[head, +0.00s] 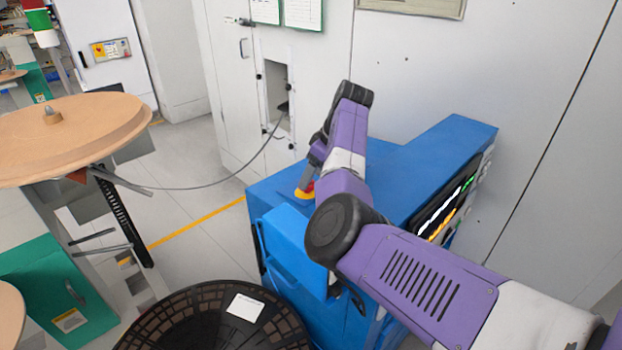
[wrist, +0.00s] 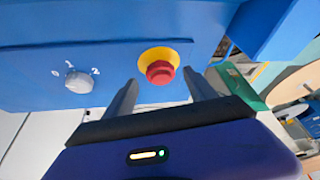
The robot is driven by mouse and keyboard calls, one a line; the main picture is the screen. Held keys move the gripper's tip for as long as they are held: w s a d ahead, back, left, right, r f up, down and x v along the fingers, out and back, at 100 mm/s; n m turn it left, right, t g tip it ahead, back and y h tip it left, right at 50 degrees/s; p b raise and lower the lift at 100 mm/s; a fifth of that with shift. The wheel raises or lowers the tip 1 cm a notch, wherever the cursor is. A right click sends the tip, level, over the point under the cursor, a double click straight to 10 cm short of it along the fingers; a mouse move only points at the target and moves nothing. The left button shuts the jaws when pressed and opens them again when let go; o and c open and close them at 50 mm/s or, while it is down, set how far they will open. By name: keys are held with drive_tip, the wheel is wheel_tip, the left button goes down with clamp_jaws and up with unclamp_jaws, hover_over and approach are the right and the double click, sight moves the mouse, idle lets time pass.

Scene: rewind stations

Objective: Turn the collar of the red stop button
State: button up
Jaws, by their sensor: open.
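The red stop button (wrist: 160,72) shows in the wrist view on a blue panel, with a yellow collar (wrist: 172,54) around its base. In the head view the button (head: 309,187) and its yellow collar (head: 302,194) show in part at the top left of the blue machine, beside my arm. My gripper (wrist: 162,90) is open in the wrist view. Its two fingers stand apart, one left and one right of the button, and nothing is between them in its grip. In the head view the fingers are mostly hidden by my arm.
A grey rotary knob (wrist: 79,81) marked 0, 1, 2 sits left of the button. The blue machine (head: 455,135) has a screen (head: 447,205) on its right side. A black reel (head: 190,325) stands in front, a tan reel (head: 70,140) at left. Grey cabinets (head: 420,75) stand behind.

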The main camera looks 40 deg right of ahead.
drive_tip(key=shift+x, duration=1.35)
drive_tip(key=c, duration=1.4)
drive_tip(key=shift+a+r, duration=0.1)
drive_tip(key=shift+p, duration=0.4)
drive_tip(key=m+p, duration=0.1)
drive_tip(key=m+h+p, duration=0.1)
drive_tip(key=shift+a+m+h, duration=0.2)
drive_tip(key=shift+m+h, duration=0.1)
drive_tip(key=shift+m, duration=0.1)
drive_tip(key=shift+a+m+h+p, duration=0.15)
drive_tip(key=shift+m+h+p, duration=0.95)
drive_tip(key=shift+m, duration=0.9)
